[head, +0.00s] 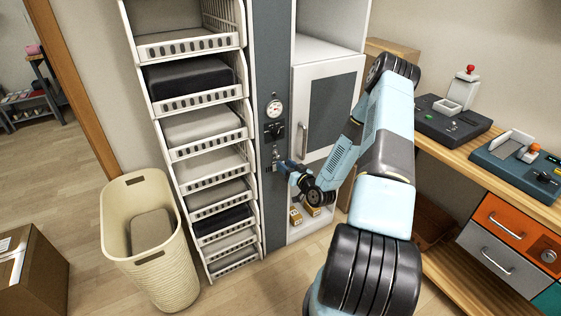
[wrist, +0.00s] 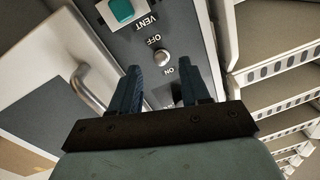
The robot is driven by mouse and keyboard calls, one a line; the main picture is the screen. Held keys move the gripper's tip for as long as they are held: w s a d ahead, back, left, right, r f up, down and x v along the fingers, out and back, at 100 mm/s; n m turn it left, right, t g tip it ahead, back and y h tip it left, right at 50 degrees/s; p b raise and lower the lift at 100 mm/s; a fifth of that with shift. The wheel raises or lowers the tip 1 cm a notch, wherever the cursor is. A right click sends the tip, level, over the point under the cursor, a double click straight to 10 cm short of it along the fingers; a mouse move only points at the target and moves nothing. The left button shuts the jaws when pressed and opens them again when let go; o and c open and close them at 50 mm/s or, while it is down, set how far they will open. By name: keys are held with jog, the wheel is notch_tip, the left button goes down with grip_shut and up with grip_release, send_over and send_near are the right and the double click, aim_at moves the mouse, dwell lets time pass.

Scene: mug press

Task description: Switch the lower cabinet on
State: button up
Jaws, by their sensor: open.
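A grey control panel (head: 274,60) stands as a tall strip between the shelf rack and a white cabinet (head: 328,105). In the wrist view a round metallic switch (wrist: 162,57) sits on the panel between the labels OFF and ON, which appear upside down. Which way it is set I cannot tell. My gripper (wrist: 159,66) is open, its two dark fingers pointing at the panel near the ON label, with the switch just ahead of the gap. Whether they touch the panel is unclear. In the head view my gripper (head: 284,165) is at the panel's lower part and partly hides it.
A teal square (wrist: 121,9) marked VENT is beside the switch. A gauge (head: 274,108) and a black knob (head: 275,130) are higher on the panel. The cabinet's door handle (wrist: 86,87) is close to my gripper. The white rack (head: 205,130) and a basket (head: 148,240) stand left.

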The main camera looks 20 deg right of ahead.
aim_at(279, 158)
jog(key=shift+x, duration=2.15)
jog(key=shift+c, duration=0.4)
grip_shut()
